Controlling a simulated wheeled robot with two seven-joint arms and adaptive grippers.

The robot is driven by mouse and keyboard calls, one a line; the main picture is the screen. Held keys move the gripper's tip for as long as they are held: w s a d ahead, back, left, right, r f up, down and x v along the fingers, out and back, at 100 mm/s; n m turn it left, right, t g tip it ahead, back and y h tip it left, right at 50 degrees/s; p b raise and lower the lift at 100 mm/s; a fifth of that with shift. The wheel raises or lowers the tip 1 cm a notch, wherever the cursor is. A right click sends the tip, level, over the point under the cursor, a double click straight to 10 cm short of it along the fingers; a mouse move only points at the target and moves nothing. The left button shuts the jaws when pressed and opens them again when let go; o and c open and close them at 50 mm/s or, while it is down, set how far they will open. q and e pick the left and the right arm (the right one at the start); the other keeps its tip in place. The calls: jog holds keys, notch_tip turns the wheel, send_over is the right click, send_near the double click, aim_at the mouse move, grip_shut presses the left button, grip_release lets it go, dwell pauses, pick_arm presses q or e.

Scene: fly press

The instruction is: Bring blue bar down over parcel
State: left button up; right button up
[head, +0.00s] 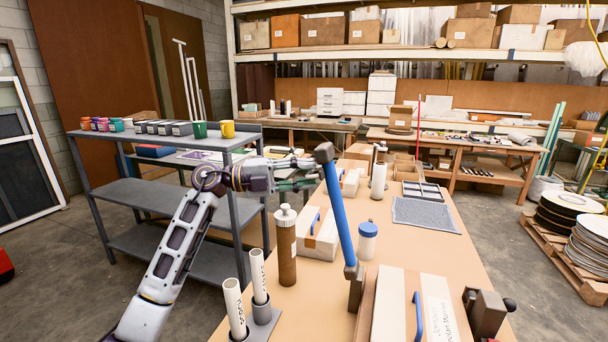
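The blue bar (338,212) stands steeply raised over the bench, leaning slightly. It has a dark block at its top end and a dark bracket (354,286) at its foot. The parcel (437,312), pale with a handwritten label and a blue handle, lies at the near end of the bench, right of the bracket. My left gripper (306,173) is just left of the bar's upper part, its fingers appearing spread with a gap between them. I cannot tell whether they touch the bar. My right gripper is not in view.
A dark metal block with knobs (487,312) stands right of the parcel. A brown bottle (286,246), white tubes (235,309), a blue-lidded jar (367,241) and another handled box (319,238) crowd the bench's left side. A grey shelf rack (142,193) stands at left.

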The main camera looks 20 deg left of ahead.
pick_arm(q)
grip_shut()
dwell(0.4)
